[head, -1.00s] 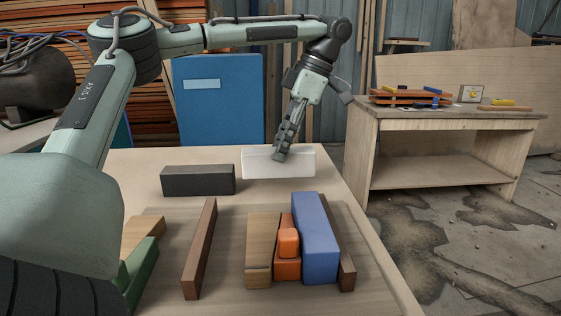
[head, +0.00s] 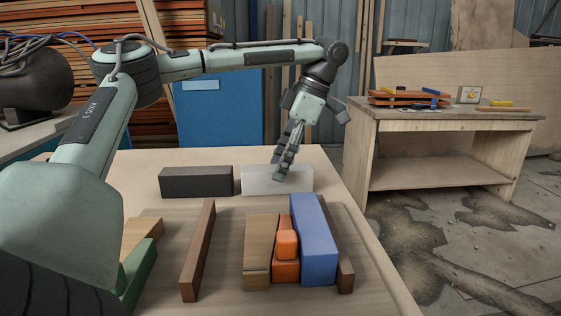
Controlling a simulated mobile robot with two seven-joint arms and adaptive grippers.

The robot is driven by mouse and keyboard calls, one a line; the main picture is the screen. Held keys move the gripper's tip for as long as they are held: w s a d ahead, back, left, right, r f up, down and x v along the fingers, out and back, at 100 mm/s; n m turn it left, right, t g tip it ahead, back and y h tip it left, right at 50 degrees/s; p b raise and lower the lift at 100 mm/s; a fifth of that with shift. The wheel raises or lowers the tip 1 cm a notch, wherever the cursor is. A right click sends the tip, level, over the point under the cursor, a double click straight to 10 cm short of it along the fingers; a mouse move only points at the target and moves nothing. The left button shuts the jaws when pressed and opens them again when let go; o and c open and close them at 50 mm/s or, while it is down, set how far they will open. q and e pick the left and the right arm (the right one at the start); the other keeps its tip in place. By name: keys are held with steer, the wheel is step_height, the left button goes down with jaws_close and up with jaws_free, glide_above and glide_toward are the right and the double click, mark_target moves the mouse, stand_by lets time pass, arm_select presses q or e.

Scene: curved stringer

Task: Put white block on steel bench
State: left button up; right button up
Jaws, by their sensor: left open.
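The white block (head: 301,181) lies near the far edge of the light wooden table (head: 346,214), right of a dark grey block. My left gripper (head: 280,172) is open. Its fingers point down and overlap the block's middle in the head view. I cannot tell whether they touch or straddle it, and they hide part of it. No surface in view is clearly a steel bench; the workbench (head: 455,118) at the back right looks wooden. My right gripper is not in view.
The dark grey block (head: 197,181) stands close left of the white one. Nearer are a brown bar (head: 198,250), tan block (head: 261,242), orange pieces (head: 287,243) and a blue block (head: 315,240). A blue cabinet (head: 219,112) stands behind. The workbench holds several small items.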

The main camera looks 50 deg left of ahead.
arm_select(q)
steer(key=v, duration=1.2)
steer(key=shift+r, duration=0.1)
